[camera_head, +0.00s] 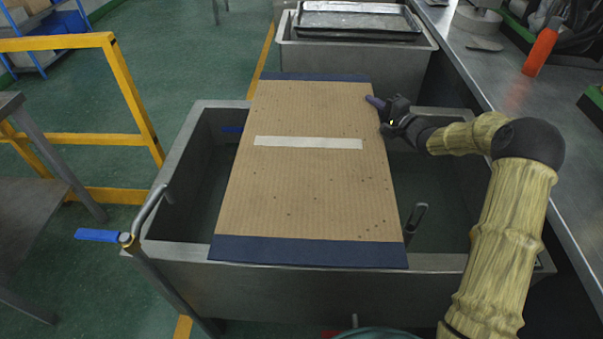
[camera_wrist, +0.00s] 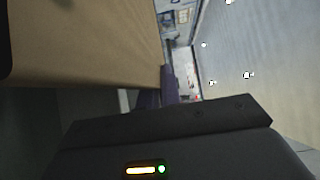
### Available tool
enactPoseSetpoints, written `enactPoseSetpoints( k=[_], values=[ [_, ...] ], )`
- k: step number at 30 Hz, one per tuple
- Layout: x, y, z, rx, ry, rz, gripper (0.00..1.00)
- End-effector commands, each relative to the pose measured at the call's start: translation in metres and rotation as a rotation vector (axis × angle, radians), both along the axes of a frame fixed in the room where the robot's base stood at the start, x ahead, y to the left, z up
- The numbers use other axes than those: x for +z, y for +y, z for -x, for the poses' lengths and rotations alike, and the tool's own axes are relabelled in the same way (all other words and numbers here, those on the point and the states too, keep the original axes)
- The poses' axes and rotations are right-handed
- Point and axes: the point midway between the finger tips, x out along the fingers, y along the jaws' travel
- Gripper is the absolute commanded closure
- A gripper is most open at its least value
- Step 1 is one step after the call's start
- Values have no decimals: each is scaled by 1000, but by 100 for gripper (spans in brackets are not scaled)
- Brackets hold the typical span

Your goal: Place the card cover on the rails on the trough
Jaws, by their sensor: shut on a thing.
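The card cover (camera_head: 310,190) is a brown corrugated sheet with dark blue end bands and a pale strip across it. It lies over the middle of the grey metal trough (camera_head: 190,255), with its near band over the front rim. The trough's interior shows on both sides. My gripper (camera_head: 376,103) is at the cover's right edge, toward the far end, shut on the cover. In the wrist view the cover (camera_wrist: 90,40) fills the upper left, and the fingertips are partly hidden. The rails are hidden, so I cannot tell whether the cover rests on them.
A blue-handled pipe (camera_head: 98,235) stands at the trough's front left. A yellow rail (camera_head: 130,100) is at left. A metal bench (camera_head: 500,75) runs along the right. Another basin with a tray (camera_head: 357,22) stands behind.

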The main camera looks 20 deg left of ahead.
Motion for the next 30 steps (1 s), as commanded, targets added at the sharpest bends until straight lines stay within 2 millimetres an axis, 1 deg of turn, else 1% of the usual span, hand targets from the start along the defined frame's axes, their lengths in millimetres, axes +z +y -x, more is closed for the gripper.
enactPoseSetpoints(
  k=[1, 8, 13, 17, 21, 24, 27, 30],
  values=[
    [-2, 2, -1, 3, -1, -3, 100],
    [2, 2, -2, 4, 0, -3, 100],
    [-1, 2, -2, 4, 1, -3, 100],
    [-18, 0, -2, 1, 4, -3, 100],
    [-44, -1, -3, 0, 4, -5, 100],
    [-57, -1, -3, -2, 3, -5, 100],
    [-62, -1, -3, -1, 0, -4, 100],
    [-62, -1, -3, -1, 0, -4, 100]
  ],
)
